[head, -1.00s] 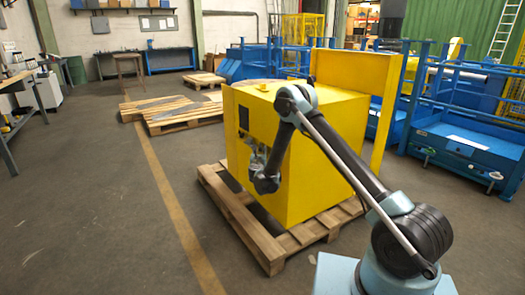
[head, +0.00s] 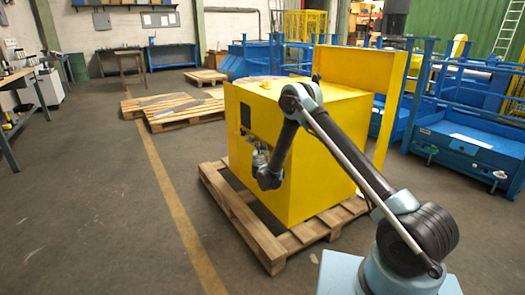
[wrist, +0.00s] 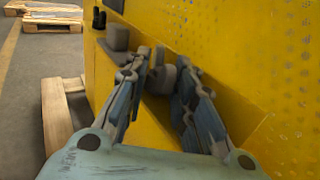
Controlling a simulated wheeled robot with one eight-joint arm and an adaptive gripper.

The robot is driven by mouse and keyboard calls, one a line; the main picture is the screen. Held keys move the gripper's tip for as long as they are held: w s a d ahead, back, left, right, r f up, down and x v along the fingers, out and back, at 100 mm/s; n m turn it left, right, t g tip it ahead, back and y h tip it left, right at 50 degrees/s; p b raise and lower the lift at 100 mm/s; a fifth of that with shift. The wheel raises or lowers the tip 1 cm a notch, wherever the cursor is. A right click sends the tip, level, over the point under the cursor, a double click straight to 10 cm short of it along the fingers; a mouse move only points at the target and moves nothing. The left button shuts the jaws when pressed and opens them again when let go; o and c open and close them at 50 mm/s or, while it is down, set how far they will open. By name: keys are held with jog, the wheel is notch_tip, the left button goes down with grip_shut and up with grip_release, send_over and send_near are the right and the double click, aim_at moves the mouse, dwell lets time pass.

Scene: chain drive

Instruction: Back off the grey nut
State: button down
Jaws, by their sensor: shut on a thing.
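The grey nut (wrist: 160,77) is a small dark-grey piece at the yellow machine's wall, between my fingertips in the wrist view. My gripper (wrist: 164,68) has a finger on each side of it and is shut on it. The fingers hide part of the nut, and its thread is not visible. The yellow machine (head: 325,160) is a large box on a wooden pallet. In the head view my gripper (head: 260,158) is small at its left face, and the nut cannot be made out there.
A grey block (wrist: 118,37) sticks out of the machine left of my fingers, with dark knobs (wrist: 98,18) beyond it. The wooden pallet (head: 240,222) extends past the machine's base. The floor to the left is open. Blue frames (head: 465,145) stand at right.

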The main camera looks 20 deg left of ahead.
jog(key=shift+w+d+n+g+y, duration=0.15)
jog(key=shift+n+g+y, duration=0.1)
jog(key=shift+n+y, duration=0.35)
jog(key=shift+s+d+n+g+y, duration=0.1)
jog(key=shift+n+g+y, duration=0.25)
jog(key=shift+y, duration=0.45)
jog(key=shift+w+d+n+g+y, duration=0.1)
jog(key=shift+d+n+g+y, duration=0.1)
jog(key=shift+n+y, duration=0.4)
jog(key=shift+w+n+g+y, duration=0.1)
jog(key=shift+n+g+y, duration=1)
jog(key=shift+y, duration=0.5)
jog(key=c, duration=1.6)
grip_release()
jog(key=shift+d, duration=0.1)
jog(key=shift+m+h, duration=0.35)
jog(key=shift+h, duration=0.05)
